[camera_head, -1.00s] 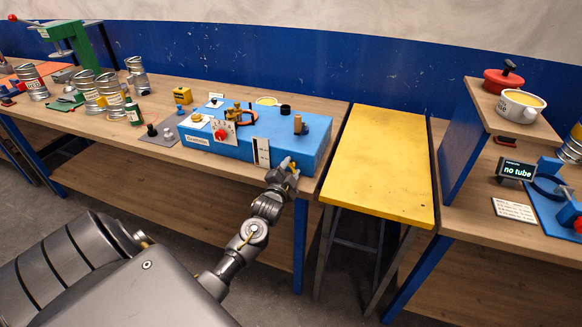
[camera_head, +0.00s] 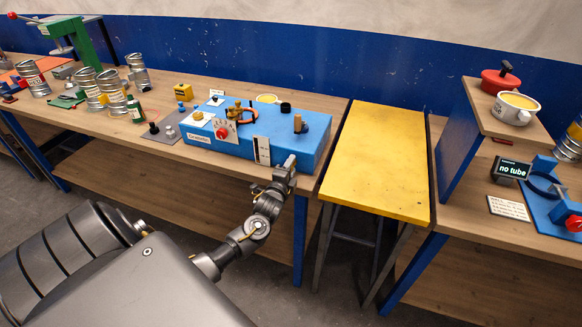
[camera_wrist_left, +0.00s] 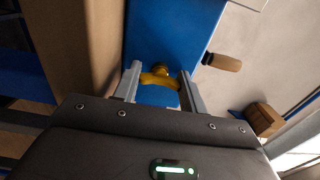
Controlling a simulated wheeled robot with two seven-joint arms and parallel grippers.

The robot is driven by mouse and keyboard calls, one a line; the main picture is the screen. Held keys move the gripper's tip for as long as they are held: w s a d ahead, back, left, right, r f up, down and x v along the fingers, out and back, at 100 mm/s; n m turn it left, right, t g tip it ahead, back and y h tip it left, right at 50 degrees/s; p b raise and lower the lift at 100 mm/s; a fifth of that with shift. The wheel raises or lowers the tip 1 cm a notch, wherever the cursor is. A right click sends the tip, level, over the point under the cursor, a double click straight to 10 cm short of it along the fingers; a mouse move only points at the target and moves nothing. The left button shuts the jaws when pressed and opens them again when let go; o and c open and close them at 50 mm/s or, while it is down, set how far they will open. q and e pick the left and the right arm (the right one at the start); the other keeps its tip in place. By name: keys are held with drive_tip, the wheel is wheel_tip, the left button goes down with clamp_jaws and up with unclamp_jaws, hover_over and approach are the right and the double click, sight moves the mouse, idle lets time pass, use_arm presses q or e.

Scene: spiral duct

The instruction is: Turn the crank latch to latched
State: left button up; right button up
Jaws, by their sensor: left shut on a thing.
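The blue machine (camera_head: 240,140) stands on the wooden bench in the head view. My left gripper (camera_head: 290,163) is at the right end of its front face. In the left wrist view, the yellow crank latch (camera_wrist_left: 158,79) lies between the two fingers of my left gripper (camera_wrist_left: 162,84), against the blue surface (camera_wrist_left: 170,30). The gripper is shut on it. In the head view the latch is hidden by the gripper. My right gripper is not in view.
A brown handle (camera_wrist_left: 222,62) sticks out beside the latch in the wrist view. A red knob (camera_head: 222,132) and dial are on the machine's front. A yellow table (camera_head: 380,160) stands to the right.

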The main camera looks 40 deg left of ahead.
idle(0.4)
use_arm(q)
drive_tip(key=o, duration=1)
drive_tip(key=shift+d, duration=0.1)
